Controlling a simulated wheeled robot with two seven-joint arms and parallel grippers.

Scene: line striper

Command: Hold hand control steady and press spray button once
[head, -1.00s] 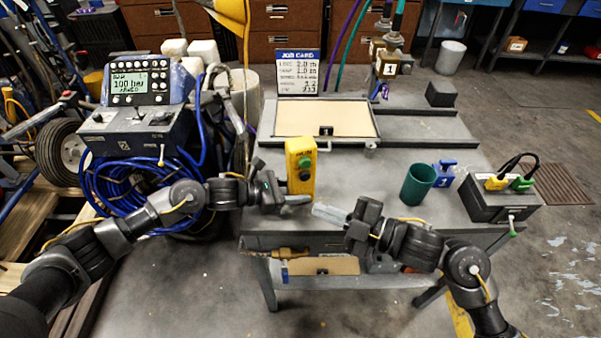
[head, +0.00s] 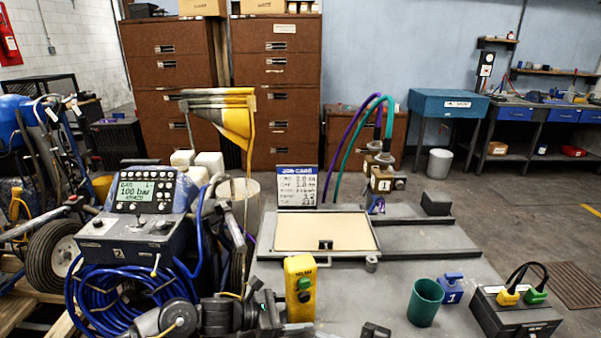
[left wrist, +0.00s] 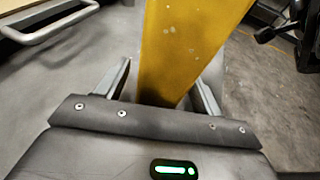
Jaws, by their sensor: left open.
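The hand control (head: 298,275) is an upright yellow box on the grey bench, with a green button (head: 304,284) and a dark button (head: 304,297) below it. The label above them is too small to read. My left gripper (head: 270,312) is at its left side, low in the head view. In the left wrist view the yellow body (left wrist: 185,45) stands between the two spread fingers (left wrist: 163,90), with room on both sides. The gripper is open. Only a small dark part of my right gripper (head: 375,331) shows at the bottom edge; its fingers are hidden.
A pump unit with display (head: 145,190) and coiled blue hose (head: 115,290) stands left. A framed tan panel (head: 325,231) and job card (head: 297,186) are behind the control. A green cup (head: 425,301), blue weight (head: 452,289) and clamp box (head: 515,318) stand right.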

